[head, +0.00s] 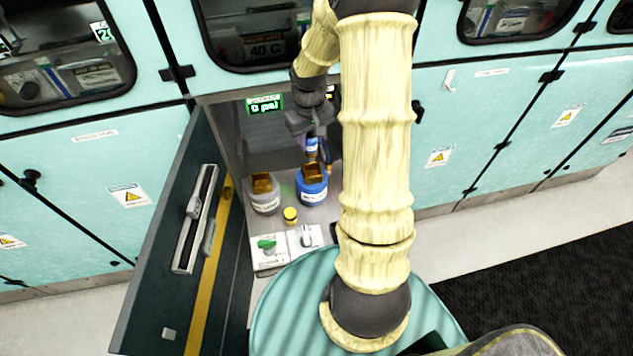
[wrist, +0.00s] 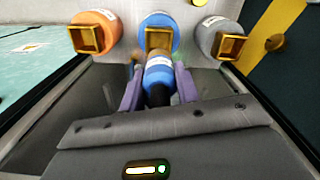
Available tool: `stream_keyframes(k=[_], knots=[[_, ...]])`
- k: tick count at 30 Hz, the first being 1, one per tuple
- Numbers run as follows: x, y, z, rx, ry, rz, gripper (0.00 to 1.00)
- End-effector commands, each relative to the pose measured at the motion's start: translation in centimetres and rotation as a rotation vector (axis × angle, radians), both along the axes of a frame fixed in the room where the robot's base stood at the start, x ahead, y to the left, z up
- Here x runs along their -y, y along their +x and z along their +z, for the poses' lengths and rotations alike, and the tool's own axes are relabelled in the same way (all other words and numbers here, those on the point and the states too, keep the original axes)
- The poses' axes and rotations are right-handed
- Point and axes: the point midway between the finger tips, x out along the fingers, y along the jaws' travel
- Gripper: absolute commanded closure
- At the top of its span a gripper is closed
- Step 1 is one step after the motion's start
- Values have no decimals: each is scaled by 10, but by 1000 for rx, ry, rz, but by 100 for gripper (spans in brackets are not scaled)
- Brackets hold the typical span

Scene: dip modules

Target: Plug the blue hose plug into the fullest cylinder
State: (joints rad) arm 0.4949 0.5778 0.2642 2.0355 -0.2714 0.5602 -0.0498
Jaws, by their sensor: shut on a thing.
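My gripper (wrist: 158,78) is shut on the blue hose plug (wrist: 159,76), which sits between its two purple fingers. In the head view the blue plug (head: 312,144) is just above and behind the blue cylinder (head: 312,192). In the wrist view the plug points toward the blue cylinder (wrist: 160,20) and its square gold socket (wrist: 158,40); whether they touch I cannot tell. A grey cylinder (head: 264,203) stands left of the blue one. The wrist view also shows an orange cylinder (wrist: 97,20). In the head view my arm hides that side of the cabinet.
A green display (head: 265,104) reading 0 psi is on the cabinet's back wall. The open dark door (head: 175,240) bounds the left side.

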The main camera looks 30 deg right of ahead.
Motion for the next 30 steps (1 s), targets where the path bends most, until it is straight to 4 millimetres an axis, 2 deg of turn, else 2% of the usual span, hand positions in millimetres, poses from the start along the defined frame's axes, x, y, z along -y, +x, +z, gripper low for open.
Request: stream_keyframes(k=[11,21,24,30], knots=[[4,-2,-2,-2,0,-11,95],[0,-1,-55,-4,1,-2,95],[0,0,-62,-1,0,-2,95],[3,-1,-62,0,0,-7,95]])
